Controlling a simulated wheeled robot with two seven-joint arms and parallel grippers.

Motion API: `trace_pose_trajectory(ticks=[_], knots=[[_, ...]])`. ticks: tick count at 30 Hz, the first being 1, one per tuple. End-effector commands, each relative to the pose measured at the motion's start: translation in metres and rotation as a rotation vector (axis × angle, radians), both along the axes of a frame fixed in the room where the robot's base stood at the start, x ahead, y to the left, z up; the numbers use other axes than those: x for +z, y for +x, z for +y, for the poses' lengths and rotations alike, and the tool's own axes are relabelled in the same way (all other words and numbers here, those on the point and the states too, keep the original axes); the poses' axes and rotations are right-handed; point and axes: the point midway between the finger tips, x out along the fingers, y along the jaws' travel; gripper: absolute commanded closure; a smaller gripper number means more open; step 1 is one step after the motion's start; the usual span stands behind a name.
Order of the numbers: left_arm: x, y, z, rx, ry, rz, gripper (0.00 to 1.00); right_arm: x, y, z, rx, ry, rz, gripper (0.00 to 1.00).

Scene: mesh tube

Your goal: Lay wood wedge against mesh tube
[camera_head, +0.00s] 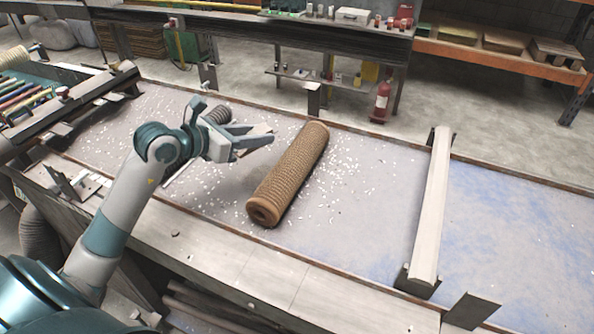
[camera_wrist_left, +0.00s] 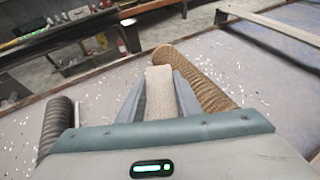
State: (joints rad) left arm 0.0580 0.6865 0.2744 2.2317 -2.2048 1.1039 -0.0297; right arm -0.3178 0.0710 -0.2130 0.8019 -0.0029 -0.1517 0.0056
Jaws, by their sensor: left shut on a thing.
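The mesh tube (camera_head: 290,174) is a brown, woven-looking cylinder lying diagonally on the grey work surface. It also shows in the left wrist view (camera_wrist_left: 200,80), just beyond and to the right of my left fingers. My left gripper (camera_head: 256,138) is in the air to the left of the tube, shut on the wood wedge. The wedge (camera_wrist_left: 161,92) is a pale block between the two fingers, pointing toward the tube. In the head view the fingers hide most of it, and its gap to the tube is hard to judge. My right gripper is not in view.
A pale crossbar (camera_head: 433,205) spans the table to the right. White chips lie scattered around the tube. The surface between the tube and the crossbar is otherwise clear.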

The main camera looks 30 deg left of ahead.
Motion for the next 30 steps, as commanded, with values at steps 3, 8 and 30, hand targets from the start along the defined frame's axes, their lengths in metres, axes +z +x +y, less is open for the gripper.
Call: trace_pose_trajectory(ticks=[3, 8, 30], knots=[[-0.005, 0.0, 0.0, 0.0, -0.002, 0.002, 0.92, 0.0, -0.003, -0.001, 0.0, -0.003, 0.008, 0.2], [-0.025, -0.001, -0.001, 0.0, -0.003, 0.006, 0.92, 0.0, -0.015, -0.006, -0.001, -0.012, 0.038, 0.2], [-0.069, 0.0, -0.001, 0.0, -0.002, 0.002, 0.92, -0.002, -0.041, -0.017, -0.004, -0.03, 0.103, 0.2]])
